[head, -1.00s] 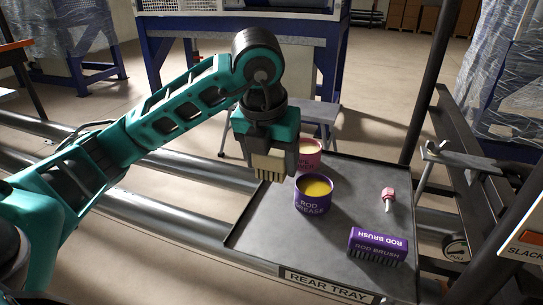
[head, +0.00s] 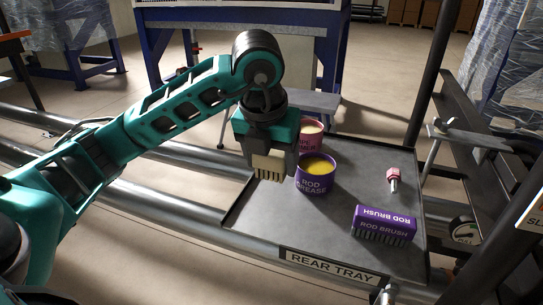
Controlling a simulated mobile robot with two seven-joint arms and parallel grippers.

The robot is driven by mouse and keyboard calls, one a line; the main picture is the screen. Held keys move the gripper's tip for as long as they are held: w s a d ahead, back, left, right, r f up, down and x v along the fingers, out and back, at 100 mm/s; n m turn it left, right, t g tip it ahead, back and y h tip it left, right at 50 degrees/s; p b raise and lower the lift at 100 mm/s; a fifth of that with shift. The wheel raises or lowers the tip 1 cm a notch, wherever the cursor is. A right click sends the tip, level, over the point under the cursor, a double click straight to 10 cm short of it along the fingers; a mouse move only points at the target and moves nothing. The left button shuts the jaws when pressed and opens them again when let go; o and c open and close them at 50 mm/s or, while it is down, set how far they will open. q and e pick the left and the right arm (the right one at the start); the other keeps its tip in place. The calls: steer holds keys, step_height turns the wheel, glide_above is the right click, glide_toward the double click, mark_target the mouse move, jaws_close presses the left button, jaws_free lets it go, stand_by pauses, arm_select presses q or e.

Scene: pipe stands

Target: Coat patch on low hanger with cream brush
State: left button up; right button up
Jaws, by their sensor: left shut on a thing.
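My left gripper (head: 266,152) is shut on a cream brush (head: 267,168), whose bristles point down. It holds the brush above the left part of the rear tray (head: 260,218), just left of the purple rod grease tub (head: 315,177). A pink tub (head: 311,133) with pale contents stands behind the purple one, partly hidden by the gripper. A purple rod brush (head: 385,226) lies on the tray at the front right. I cannot make out the low hanger or the patch. My right gripper is not in view.
A small pink-handled tool (head: 393,178) lies at the tray's right. A dark upright post (head: 431,85) and a grey clamp bracket (head: 450,135) stand by the tray's right side. Long metal pipes (head: 170,205) run along the left. The tray's front middle is clear.

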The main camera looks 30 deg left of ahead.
mark_target(272, 175)
arm_select(q)
steer(key=shift+f+b, duration=0.45)
steer(key=shift+f, duration=0.25)
steer(key=shift+f+b, duration=0.65)
steer(key=shift+f, duration=0.4)
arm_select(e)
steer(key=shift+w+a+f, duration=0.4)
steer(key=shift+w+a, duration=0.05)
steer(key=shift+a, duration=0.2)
arm_select(q)
steer(key=o, duration=1)
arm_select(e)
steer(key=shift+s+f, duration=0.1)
arm_select(q)
steer(key=shift+f+b, duration=0.15)
steer(key=shift+b, duration=0.25)
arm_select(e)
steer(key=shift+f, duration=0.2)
